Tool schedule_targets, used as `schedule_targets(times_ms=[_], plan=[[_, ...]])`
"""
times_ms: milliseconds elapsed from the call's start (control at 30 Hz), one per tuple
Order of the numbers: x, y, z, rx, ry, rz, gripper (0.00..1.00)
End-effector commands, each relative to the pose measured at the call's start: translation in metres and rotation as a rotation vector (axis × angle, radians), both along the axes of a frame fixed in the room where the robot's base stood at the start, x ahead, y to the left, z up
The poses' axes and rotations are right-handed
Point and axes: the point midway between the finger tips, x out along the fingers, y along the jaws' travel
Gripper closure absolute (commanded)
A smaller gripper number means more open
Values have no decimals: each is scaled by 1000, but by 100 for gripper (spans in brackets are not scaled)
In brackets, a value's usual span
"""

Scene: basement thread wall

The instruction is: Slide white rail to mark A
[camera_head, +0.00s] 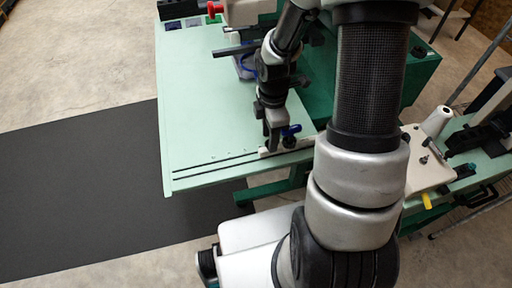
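The white rail (300,145) is a short pale piece at the front right of the light green tabletop (205,90). It lies by the right end of two dark parallel slots (215,162), partly hidden behind my arm. A blue-handled knob (291,130) on a dark stem stands by the rail. My gripper (272,146) points down at the rail's left part, close to the knob. I cannot tell whether it touches or grips the rail. Small marks (215,156) run along the slots to the left; their letters are too small to read, so mark A cannot be made out.
The tabletop left of my gripper is clear. A red knob (213,9) and small coloured swatches (183,23) are at the back edge. A green machine with a yellow lever (427,201) stands at the right. A dark mat (80,190) covers the floor at left.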

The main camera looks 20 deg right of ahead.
Motion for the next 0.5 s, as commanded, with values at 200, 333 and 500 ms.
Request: schedule_targets(times_ms=[200,333,500], plan=[[0,0,23,0,0,0,62],[0,0,33,0,0,-1,62],[0,0,47,0,0,-1,62]])
